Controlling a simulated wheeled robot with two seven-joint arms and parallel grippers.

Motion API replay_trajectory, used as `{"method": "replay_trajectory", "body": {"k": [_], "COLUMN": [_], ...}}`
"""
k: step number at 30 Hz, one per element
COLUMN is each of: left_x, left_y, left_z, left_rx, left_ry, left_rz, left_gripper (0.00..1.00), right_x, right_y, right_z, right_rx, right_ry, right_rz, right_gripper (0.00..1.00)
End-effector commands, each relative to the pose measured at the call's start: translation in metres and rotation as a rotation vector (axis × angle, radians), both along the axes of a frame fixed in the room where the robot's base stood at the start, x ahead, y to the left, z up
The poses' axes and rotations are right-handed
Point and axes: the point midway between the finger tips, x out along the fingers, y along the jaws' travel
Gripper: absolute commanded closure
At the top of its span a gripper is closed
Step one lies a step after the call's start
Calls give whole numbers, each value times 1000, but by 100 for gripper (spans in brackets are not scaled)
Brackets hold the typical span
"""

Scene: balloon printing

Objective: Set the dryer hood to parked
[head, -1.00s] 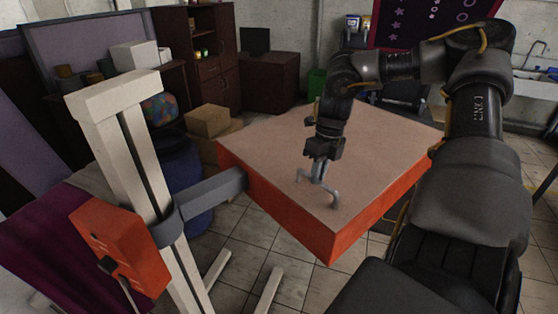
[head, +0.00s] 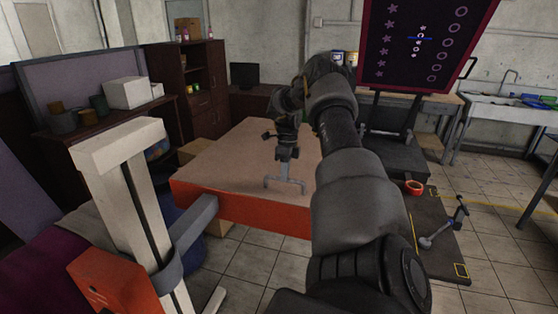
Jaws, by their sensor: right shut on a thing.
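The dryer hood (head: 225,170) is a wide flat box with a beige top and red-orange sides. A grey bracket (head: 193,226) joins it to a pale upright post (head: 120,185) at the left. The hood stands out at the middle left, over the floor, its right part hidden behind my right arm. A grey bar handle (head: 285,184) rises from its top. My right gripper (head: 287,155) is shut on this handle from above. My left gripper is not in view.
A dark printing board (head: 440,235) with an orange ring (head: 413,187) and a grey lever tool (head: 445,228) lies uncovered at the right. A red-framed screen (head: 425,45) is raised behind it. Dark cabinets (head: 205,90) stand behind the hood. An orange box (head: 115,285) is on the post.

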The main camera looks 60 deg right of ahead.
Motion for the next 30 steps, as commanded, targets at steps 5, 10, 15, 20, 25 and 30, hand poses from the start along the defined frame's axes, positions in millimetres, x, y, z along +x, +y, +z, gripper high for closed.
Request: {"method": "replay_trajectory", "body": {"k": [5,10,15,20,25,30], "left_x": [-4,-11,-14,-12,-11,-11], "left_y": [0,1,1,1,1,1], "left_z": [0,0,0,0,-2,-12], "left_rx": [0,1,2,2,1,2], "left_ry": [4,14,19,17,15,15], "left_rz": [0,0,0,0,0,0], "left_gripper": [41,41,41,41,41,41], "right_x": [6,9,6,4,4,6], "right_y": [-2,-2,-2,-2,-3,-8], "right_z": [3,4,4,3,7,30], "right_rx": [-14,-18,-15,-11,-11,-14], "right_ry": [-8,-12,-10,-9,-8,-9], "right_rz": [11,13,9,5,6,6], "right_gripper": [100,83,64,64,64,64]}}
